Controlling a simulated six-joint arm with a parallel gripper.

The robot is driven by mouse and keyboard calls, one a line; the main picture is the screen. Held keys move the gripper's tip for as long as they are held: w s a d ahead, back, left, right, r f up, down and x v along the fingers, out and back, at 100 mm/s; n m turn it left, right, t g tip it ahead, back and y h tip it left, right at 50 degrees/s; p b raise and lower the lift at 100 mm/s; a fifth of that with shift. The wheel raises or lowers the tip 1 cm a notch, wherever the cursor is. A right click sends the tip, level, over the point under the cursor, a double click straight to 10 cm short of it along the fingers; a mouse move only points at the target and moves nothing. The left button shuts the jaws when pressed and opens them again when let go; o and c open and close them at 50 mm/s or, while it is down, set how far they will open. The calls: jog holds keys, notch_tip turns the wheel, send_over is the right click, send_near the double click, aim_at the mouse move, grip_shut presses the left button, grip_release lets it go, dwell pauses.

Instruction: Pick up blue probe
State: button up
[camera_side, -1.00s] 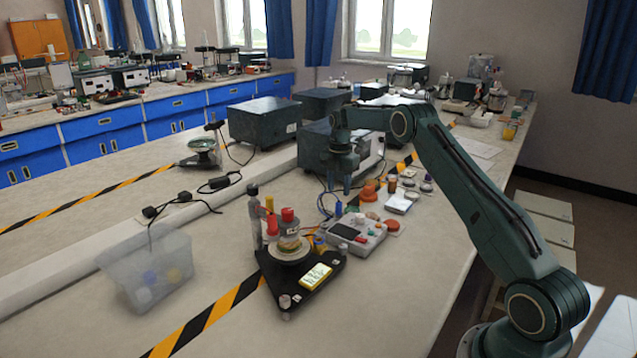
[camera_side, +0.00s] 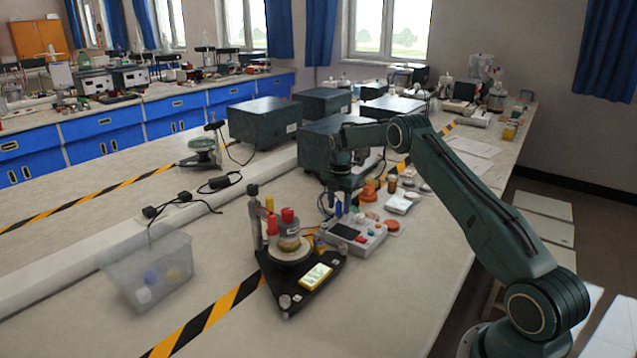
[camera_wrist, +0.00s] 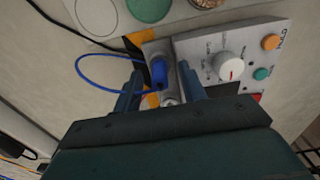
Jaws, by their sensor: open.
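The blue probe (camera_wrist: 158,73) is a short blue cylinder with a blue cable looping out to the left in the wrist view. It sits at a grey holder beside a control box (camera_wrist: 222,62) with a white knob and coloured buttons. My gripper (camera_wrist: 161,82) is open, with one finger on each side of the probe in that view. Contact cannot be told. In the side view my gripper (camera_side: 346,204) is low behind the control box (camera_side: 352,238), and a small blue piece, likely the probe (camera_side: 338,208), shows by its fingers.
A black triangular stand (camera_side: 300,283) with red-capped items is in front of the control box. A clear bin (camera_side: 120,268) is at left. Dark boxes (camera_side: 265,122) stand behind. Orange pieces (camera_side: 370,192) lie right of my gripper. Bench is bare at front.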

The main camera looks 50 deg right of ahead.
aim_at(339, 202)
jog(key=shift+f, duration=0.1)
dwell(0.4)
grip_shut()
notch_tip(339, 202, up, 20)
dwell(0.9)
dwell(0.7)
